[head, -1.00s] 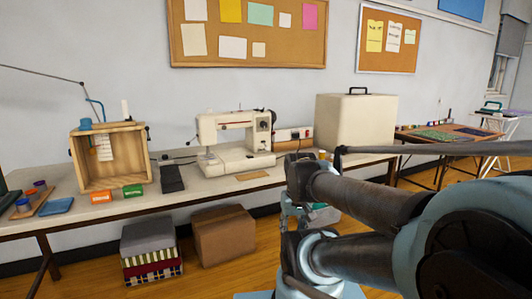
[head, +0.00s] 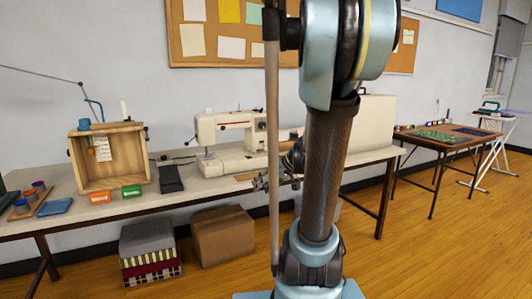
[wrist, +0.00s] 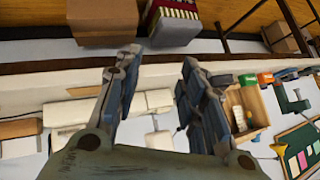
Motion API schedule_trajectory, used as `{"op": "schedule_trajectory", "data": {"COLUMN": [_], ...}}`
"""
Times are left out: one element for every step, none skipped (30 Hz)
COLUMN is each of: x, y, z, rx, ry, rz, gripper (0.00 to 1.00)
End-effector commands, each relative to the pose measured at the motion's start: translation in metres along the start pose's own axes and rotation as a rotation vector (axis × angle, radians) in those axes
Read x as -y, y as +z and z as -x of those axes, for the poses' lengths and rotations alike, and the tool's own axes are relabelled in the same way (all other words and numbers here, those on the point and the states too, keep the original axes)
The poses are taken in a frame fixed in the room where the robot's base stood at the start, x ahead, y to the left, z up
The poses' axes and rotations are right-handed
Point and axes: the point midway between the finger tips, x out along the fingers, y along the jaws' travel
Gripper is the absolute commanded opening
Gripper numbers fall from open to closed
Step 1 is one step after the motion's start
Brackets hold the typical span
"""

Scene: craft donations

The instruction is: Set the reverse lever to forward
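The cream sewing machine (head: 222,158) stands on the long table in the head view, its right part hidden behind my arm. Its reverse lever cannot be made out. In the wrist view, which looks upside down, the machine (wrist: 155,102) seems to show as pale shapes between and left of the fingers, partly covered. My gripper (wrist: 160,62) is open there, its two fingers well apart with nothing held. In the head view my gripper (head: 260,183) shows small beside the arm, in front of the table edge by the machine.
A wooden box (head: 83,180) with orange and green packs before it stands left on the table (head: 190,203). A black pedal (head: 171,180) lies left of the machine. A large pale case (head: 377,125) is behind my arm. A cardboard box (head: 224,236) and folded fabrics (head: 150,252) are underneath.

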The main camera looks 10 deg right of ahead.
Motion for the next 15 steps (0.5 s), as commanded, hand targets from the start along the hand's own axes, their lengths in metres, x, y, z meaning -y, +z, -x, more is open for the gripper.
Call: {"op": "schedule_trajectory", "data": {"x": [-0.008,-0.012,-0.018,-0.022,-0.026,-0.033,-0.037,-0.043,-0.050,-0.056,-0.061,-0.069,-0.075,-0.082,-0.091], "y": [-0.013,-0.021,-0.031,-0.037,-0.045,-0.054,-0.061,-0.067,-0.075,-0.082,-0.088,-0.095,-0.101,-0.106,-0.113], "z": [-0.003,-0.004,-0.006,-0.007,-0.008,-0.010,-0.011,-0.011,-0.012,-0.013,-0.013,-0.013,-0.013,-0.013,-0.013], "rx": [-0.035,-0.058,-0.089,-0.112,-0.136,-0.167,-0.192,-0.216,-0.250,-0.274,-0.298,-0.332,-0.357,-0.383,-0.417], "ry": [-0.013,-0.021,-0.033,-0.041,-0.048,-0.056,-0.062,-0.066,-0.071,-0.074,-0.077,-0.079,-0.080,-0.081,-0.079], "rz": [0.011,0.020,0.033,0.043,0.053,0.066,0.075,0.084,0.096,0.106,0.116,0.129,0.138,0.147,0.159], "gripper": [0.37,0.37,0.37,0.37,0.37,0.37,0.37,0.37,0.37,0.37,0.37,0.37,0.37,0.37,0.37]}}
